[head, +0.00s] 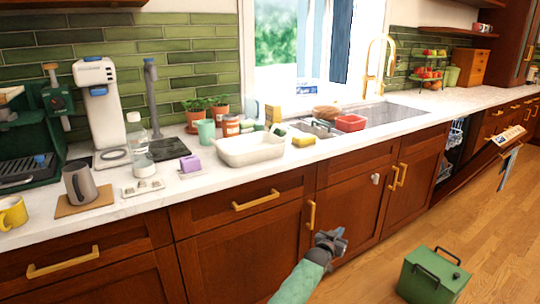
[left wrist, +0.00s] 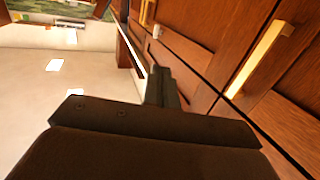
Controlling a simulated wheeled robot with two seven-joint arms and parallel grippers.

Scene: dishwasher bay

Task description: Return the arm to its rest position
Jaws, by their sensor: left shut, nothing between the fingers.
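My left arm reaches in from the bottom of the head view, and its dark gripper (head: 338,240) is in front of the wooden cabinet doors, below the counter. The gripper is shut and holds nothing. In the left wrist view the dark gripper fingers (left wrist: 163,88) point along the cabinet fronts, with a brass handle (left wrist: 262,58) to their right. In the head view a brass handle (head: 311,214) is just above and left of the gripper. I cannot tell whether they touch. My right gripper is in neither view.
A green box (head: 433,277) stands on the floor at right. The dishwasher door (head: 480,165) is open at far right. Wooden floor (head: 390,262) is clear between.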

